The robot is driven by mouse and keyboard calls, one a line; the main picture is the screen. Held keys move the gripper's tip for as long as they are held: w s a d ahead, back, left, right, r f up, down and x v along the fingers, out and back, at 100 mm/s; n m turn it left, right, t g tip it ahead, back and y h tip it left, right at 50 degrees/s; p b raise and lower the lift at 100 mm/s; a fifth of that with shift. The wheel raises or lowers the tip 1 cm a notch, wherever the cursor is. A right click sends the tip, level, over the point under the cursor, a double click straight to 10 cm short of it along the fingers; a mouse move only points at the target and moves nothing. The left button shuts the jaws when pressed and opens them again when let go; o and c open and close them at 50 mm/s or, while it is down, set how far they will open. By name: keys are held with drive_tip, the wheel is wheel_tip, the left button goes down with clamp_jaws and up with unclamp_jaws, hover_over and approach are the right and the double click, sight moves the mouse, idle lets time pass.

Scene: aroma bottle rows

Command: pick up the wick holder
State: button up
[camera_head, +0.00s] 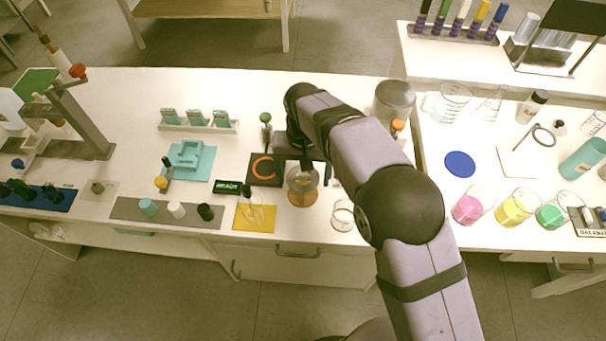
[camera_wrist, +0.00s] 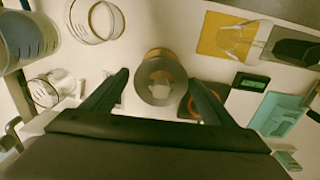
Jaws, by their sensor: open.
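My gripper (camera_wrist: 159,79) is open, with its two fingers apart on either side of a round thing in the wrist view. That round thing has a grey ring-shaped top (camera_wrist: 160,68), a pale centre and an amber edge. In the head view my gripper (camera_head: 304,164) hangs just above a clear vessel with an amber base (camera_head: 302,196). I cannot tell for sure which thing is the wick holder; the grey-topped round piece may be it. Contact between fingers and piece does not show.
A dark pad with an orange ring (camera_head: 264,170) lies left of the vessel. A yellow mat (camera_head: 241,219) with a clear flask is at front left. A glass beaker (camera_head: 343,214) stands close on the right. A grey canister (camera_head: 394,100) stands behind my arm.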

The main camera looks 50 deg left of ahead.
drive_tip(key=shift+a+f+p, duration=0.1)
drive_tip(key=shift+f+p, duration=0.3)
drive_tip(key=shift+f, duration=1.4)
drive_tip(key=c, duration=0.9)
drive_tip(key=shift+r, duration=0.15)
